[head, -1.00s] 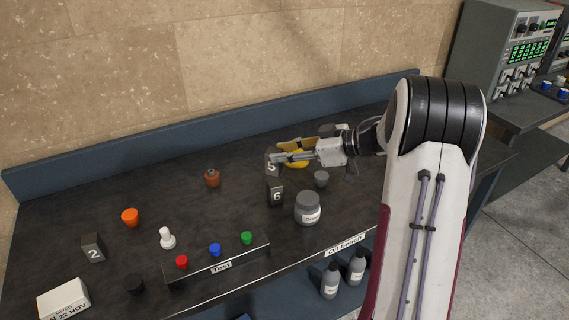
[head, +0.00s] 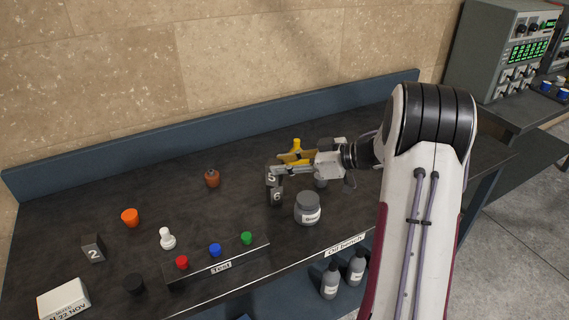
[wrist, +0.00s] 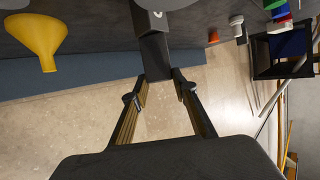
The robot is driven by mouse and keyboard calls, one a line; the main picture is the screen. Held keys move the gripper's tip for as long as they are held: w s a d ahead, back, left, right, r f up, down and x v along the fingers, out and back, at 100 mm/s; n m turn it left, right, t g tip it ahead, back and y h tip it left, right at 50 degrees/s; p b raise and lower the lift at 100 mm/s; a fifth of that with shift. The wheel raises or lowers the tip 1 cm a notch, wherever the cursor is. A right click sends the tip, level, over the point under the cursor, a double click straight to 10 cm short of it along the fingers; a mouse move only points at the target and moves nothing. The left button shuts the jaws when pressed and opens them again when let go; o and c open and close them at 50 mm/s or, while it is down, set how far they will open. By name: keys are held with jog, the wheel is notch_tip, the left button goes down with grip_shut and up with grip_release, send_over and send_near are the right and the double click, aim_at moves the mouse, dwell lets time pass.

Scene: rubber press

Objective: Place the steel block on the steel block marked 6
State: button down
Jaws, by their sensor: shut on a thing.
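My gripper (head: 278,171) is shut on a dark steel block marked 5 (head: 271,181), held upright by its upper part. The held block also shows between the fingertips in the wrist view (wrist: 154,58). The steel block marked 6 (head: 277,197) stands on the bench directly below it in the head view. The held block's lower end overlaps or meets the top of block 6, slightly to its left in the picture. I cannot tell whether they touch. The fingers hide part of the held block's top.
A grey labelled jar (head: 308,209) stands close to the right of block 6. A block marked 2 (head: 93,248) stands far left. The dark bench (head: 115,185) is clear at the back left.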

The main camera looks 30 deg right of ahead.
dwell(0.3)
jog(key=c, duration=1.6)
grip_release()
jog(key=shift+f, duration=0.15)
jog(key=shift+r, duration=0.2)
jog(key=v, duration=1.2)
jog(key=shift+w+r, duration=0.1)
